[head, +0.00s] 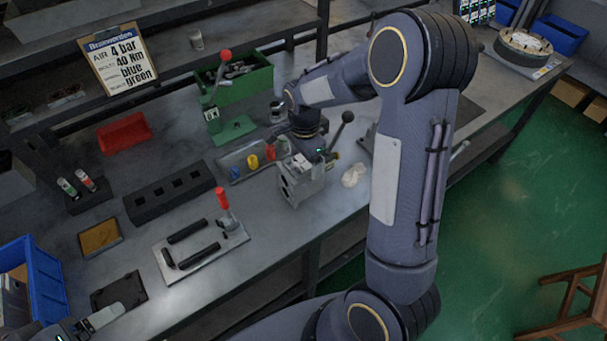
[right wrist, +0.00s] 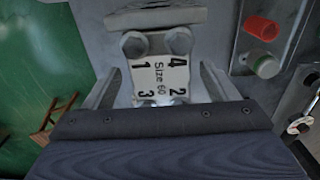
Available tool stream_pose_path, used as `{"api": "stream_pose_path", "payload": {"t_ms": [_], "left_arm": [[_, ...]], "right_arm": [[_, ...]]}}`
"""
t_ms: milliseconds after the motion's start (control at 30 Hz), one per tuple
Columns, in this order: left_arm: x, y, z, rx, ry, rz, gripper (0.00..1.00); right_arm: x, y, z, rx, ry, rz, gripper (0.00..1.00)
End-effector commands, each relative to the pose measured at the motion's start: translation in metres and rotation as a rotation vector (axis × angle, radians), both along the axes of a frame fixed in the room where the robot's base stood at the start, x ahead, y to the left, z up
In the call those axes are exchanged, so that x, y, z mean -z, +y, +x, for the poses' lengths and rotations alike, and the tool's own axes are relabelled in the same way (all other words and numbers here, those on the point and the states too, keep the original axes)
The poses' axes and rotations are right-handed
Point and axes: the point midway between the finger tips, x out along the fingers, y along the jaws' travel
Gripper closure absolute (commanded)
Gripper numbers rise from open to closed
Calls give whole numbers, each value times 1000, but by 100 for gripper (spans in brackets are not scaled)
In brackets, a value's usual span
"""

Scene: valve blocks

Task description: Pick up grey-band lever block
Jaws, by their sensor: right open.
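A grey metal valve block (head: 294,189) stands near the front edge of the bench, with a black-knobbed lever (head: 347,117) rising beside it. I cannot make out a grey band. The right wrist view shows the block's bolted top with a white plate (right wrist: 160,79) marked "Size 60" and 1 to 4. My right gripper (right wrist: 158,88) is open, with one finger on each side of the block; I cannot tell whether they touch it. In the head view the right gripper (head: 312,152) is at the block's top, partly hiding it. My left gripper (head: 103,316) is at the lower left, its jaws unclear.
Behind the block is a tray (head: 235,176) with coloured plugs. A plate with black handles and a red-knobbed lever (head: 222,198) lies to the left. A green bin (head: 250,85), a red bin (head: 124,133) and a black slotted rack (head: 170,195) stand farther back or left.

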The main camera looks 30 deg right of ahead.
Motion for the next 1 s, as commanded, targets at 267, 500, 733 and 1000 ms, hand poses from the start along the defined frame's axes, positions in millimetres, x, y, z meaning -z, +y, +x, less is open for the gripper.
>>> {"api": "stream_pose_path", "payload": {"t_ms": [267,500,733,1000], "left_arm": [[-7,0,0,0,0,0,20],[-7,0,0,0,0,0,20],[-7,0,0,0,0,0,20],[-7,0,0,0,0,0,20]], "right_arm": [[32,2,0,0,1,1,20],[33,2,1,0,0,1,21],[33,3,1,-1,0,1,51],[33,3,1,-1,0,1,87]]}}
